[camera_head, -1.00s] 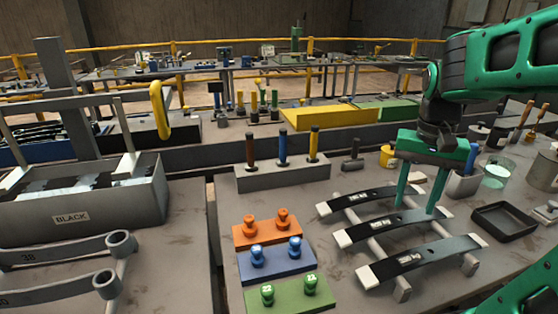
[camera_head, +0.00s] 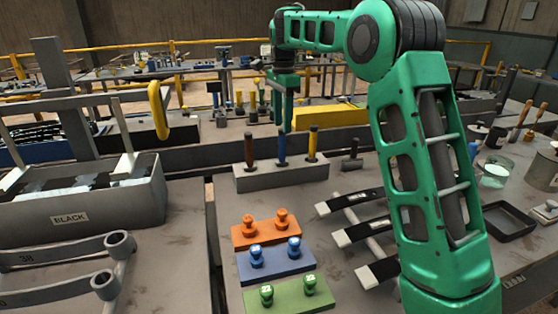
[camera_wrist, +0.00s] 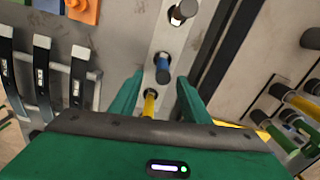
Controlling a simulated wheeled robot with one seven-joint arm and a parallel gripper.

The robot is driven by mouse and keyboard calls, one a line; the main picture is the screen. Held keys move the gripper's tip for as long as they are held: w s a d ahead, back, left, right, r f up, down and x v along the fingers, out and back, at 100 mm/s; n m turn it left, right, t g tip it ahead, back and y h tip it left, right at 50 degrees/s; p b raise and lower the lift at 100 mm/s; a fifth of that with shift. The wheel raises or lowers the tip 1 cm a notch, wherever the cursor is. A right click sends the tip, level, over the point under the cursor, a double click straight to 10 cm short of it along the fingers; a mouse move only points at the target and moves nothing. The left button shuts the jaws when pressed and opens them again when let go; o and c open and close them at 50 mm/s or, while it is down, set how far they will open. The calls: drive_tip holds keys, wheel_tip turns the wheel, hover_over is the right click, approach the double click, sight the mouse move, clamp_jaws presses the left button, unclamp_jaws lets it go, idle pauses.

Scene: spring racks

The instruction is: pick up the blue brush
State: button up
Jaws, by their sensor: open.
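The blue brush (camera_head: 282,150) stands upright between a brown-handled and a yellow-handled one in a grey holder block (camera_head: 280,178). Only its handle shows; its lower part is hidden in the block. My gripper (camera_head: 284,126) points down above the holder, open and empty, its fingers overlapping the top of the blue handle in the head view. In the wrist view the blue brush (camera_wrist: 163,70) lies between the tips of the open fingers (camera_wrist: 160,78), with a gap on each side. The yellow handle (camera_wrist: 149,103) shows nearer the palm.
The brown handle (camera_head: 249,151) and the yellow handle (camera_head: 313,144) stand close on either side. A dark hammer-like tool (camera_head: 352,156) is to the right. Orange (camera_head: 266,233), blue and green blocks with knobs lie in front. Curved leaf springs on a rack are partly hidden behind my arm.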

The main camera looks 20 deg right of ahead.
sight(282, 161)
drive_tip(key=shift+w+a+f, duration=0.1)
drive_tip(key=shift+a+f, duration=0.05)
drive_tip(key=shift+f, duration=0.15)
drive_tip(key=f, duration=1)
drive_tip(key=shift+w+d+f, duration=0.1)
drive_tip(key=shift+w+d, duration=0.1)
drive_tip(key=shift+w, duration=0.05)
clamp_jaws()
